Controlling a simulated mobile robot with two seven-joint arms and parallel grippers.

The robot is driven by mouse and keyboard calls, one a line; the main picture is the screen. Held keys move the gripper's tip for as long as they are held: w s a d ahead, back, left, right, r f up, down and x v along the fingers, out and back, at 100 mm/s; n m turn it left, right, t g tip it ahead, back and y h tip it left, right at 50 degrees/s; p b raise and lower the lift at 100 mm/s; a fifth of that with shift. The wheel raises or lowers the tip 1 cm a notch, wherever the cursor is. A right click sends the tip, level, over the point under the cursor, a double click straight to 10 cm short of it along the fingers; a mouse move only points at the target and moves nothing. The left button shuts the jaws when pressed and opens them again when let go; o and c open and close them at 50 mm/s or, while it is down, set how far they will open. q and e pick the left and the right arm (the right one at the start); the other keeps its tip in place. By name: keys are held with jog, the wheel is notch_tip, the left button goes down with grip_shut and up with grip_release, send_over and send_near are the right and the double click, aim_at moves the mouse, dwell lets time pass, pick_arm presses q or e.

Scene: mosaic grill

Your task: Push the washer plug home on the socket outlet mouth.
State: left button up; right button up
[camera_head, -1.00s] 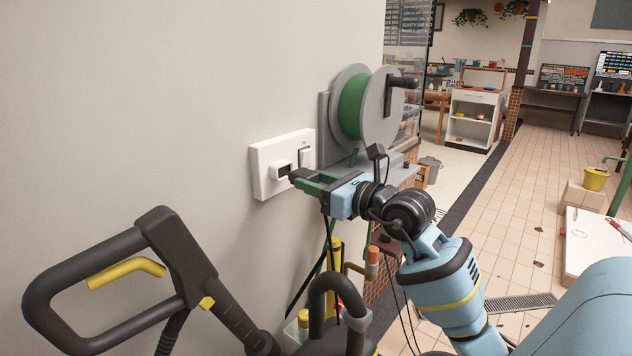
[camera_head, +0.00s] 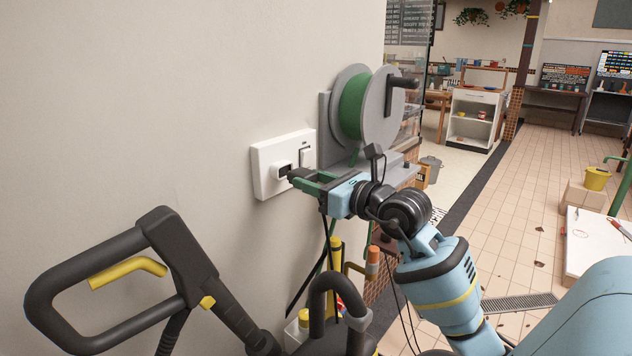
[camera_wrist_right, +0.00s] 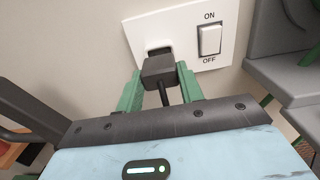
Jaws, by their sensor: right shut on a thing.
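My right gripper (camera_head: 297,178) is in front of the mouth, shut on the black washer plug (camera_wrist_right: 159,69). In the right wrist view the plug sits between the green fingers (camera_wrist_right: 158,82), its far end at the dark mouth of the outlet (camera_wrist_right: 157,47). I cannot tell how deep it sits. A black cord runs back from the plug. My left gripper is not in view.
A grey reel (camera_head: 381,108) with green hose is mounted on the wall just right of the outlet. A black pressure-washer lance handle (camera_head: 187,258) with a yellow trigger stands in the foreground. The wall left of the outlet is bare.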

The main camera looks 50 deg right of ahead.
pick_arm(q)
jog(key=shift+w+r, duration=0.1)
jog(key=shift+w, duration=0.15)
pick_arm(e)
jog(key=shift+w, duration=0.2)
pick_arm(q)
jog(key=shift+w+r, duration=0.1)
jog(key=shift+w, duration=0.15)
pick_arm(e)
jog(key=shift+w, duration=0.3)
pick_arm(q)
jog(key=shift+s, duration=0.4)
pick_arm(e)
jog(key=shift+o, duration=0.2)
jog(key=shift+w+a, duration=0.1)
jog(key=shift+w, duration=0.65)
jog(key=o, duration=1.3)
jog(key=shift+c, duration=0.2)
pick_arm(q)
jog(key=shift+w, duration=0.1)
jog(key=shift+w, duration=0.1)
